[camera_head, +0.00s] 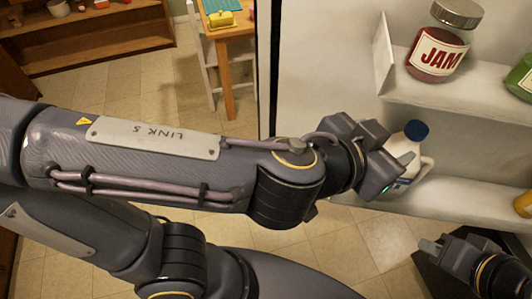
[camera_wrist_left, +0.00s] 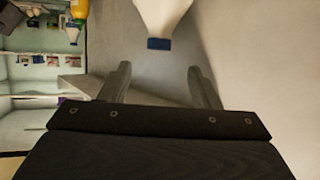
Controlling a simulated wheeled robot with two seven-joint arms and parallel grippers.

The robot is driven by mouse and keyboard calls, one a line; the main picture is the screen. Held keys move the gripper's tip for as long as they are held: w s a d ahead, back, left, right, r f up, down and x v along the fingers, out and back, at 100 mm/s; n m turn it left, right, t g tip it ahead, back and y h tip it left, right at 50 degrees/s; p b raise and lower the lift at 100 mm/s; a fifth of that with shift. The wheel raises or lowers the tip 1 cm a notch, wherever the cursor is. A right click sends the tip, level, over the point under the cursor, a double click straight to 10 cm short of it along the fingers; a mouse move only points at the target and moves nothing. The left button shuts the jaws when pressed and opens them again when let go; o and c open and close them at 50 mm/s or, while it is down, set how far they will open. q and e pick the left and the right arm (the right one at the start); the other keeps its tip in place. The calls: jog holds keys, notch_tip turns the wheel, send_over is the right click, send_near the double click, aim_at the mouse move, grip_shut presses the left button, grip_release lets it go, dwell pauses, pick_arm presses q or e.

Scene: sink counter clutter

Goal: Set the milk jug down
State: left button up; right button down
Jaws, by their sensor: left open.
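The milk jug (camera_head: 407,150) is white with a blue cap and stands upright at the lower fridge-door shelf (camera_head: 465,180). My left gripper overlaps its left side in the head view, so I cannot see its base there. In the left wrist view the milk jug (camera_wrist_left: 162,14) appears cap-down, beyond the fingertips. My left gripper (camera_wrist_left: 160,80) is open, with nothing between its fingers. My right gripper (camera_head: 432,250) is low at the right; its finger gap is unclear.
A jam jar (camera_head: 438,53) stands on the upper door shelf (camera_head: 455,100), with a green item (camera_head: 521,78) to its right. A yellow item (camera_head: 524,205) is at the right edge of the lower shelf. A wooden table (camera_head: 228,35) stands behind. Stocked fridge shelves show in the left wrist view.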

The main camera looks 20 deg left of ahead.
pick_arm(q)
jog(key=a+f+n+g+y, duration=0.25)
jog(key=a+f, duration=0.25)
jog(key=a, duration=0.7)
jog(key=a+f+n+g+y, duration=0.1)
jog(key=a+f+n+y, duration=0.35)
jog(key=a, duration=0.65)
jog(key=s+a+f+n+g+h, duration=0.1)
jog(key=s+a+f+g+h, duration=0.1)
jog(key=s, duration=0.5)
notch_tip(320, 180, down, 2)
jog(key=shift+s+a+f+n+h, duration=0.15)
jog(key=shift+a+f+n+h, duration=0.1)
jog(key=shift+a+n+h, duration=0.25)
